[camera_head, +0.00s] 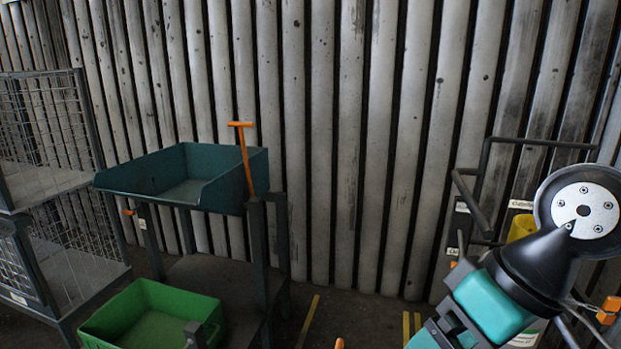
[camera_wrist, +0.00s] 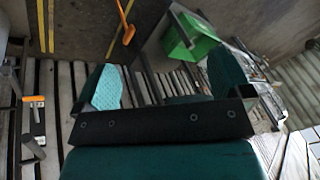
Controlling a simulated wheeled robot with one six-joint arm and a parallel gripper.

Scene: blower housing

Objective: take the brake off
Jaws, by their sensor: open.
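No part is visibly marked as a brake. An orange T-topped lever (camera_head: 245,158) stands upright, leaning slightly, at the right side of a dark cart (camera_head: 262,250) with a teal tray (camera_head: 165,178) on top. In the wrist view an orange handle (camera_wrist: 126,22) shows near the top, over the floor; I cannot tell whether it is the same lever. My gripper (camera_wrist: 165,80) shows in the wrist view with its two teal fingers wide apart and nothing between them. The orange handle is beyond the fingers, not touched. In the head view the fingertips cannot be made out.
A green bin (camera_head: 150,312) sits low on the cart and also shows in the wrist view (camera_wrist: 190,45). Wire cages (camera_head: 60,190) stand at the left. A dark tubular frame with a yellow container (camera_head: 521,228) is at the right. Ribbed wall panels close off the back.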

